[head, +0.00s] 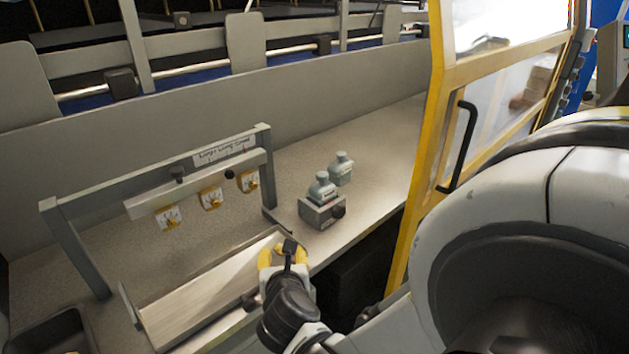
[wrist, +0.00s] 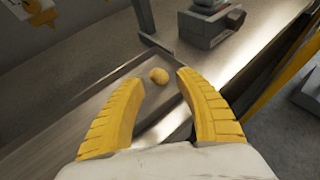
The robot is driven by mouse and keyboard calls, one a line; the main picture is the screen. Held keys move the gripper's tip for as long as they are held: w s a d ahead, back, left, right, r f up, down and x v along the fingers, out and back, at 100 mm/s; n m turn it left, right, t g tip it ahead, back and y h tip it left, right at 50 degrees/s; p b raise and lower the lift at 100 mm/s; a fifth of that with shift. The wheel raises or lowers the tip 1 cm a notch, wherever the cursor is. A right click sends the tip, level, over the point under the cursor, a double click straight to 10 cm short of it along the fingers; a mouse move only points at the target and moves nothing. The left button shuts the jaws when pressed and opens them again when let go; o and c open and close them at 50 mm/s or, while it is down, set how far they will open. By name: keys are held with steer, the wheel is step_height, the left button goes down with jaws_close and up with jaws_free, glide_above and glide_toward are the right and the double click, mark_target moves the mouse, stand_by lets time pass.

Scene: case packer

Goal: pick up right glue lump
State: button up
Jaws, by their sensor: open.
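A small round yellowish glue lump (wrist: 158,76) lies near the far right corner of a shallow metal tray (head: 205,290) in the wrist view. My gripper (wrist: 160,95) has its two yellow fingers spread wide, with nothing between them. The lump shows ahead of the gap between the fingertips, apart from both. In the head view my gripper (head: 284,252) is over the right end of the tray, and the lump cannot be made out there. No second lump is visible in either view.
A grey block (head: 323,212) with a bottle-like fitting stands on the counter right of the tray, with a similar fitting (head: 341,168) behind it. A frame with gauges (head: 210,198) rises behind the tray. A yellow door frame (head: 420,150) stands to the right.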

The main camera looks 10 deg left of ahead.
mark_target(280, 245)
steer(key=b+x, duration=0.2)
steer(key=x, duration=0.3)
steer(key=shift+w+a, duration=0.15)
steer(key=shift+w, duration=0.2)
steer(key=shift+s, duration=0.1)
steer(key=c, duration=0.6)
steer(key=shift+c, duration=0.2)
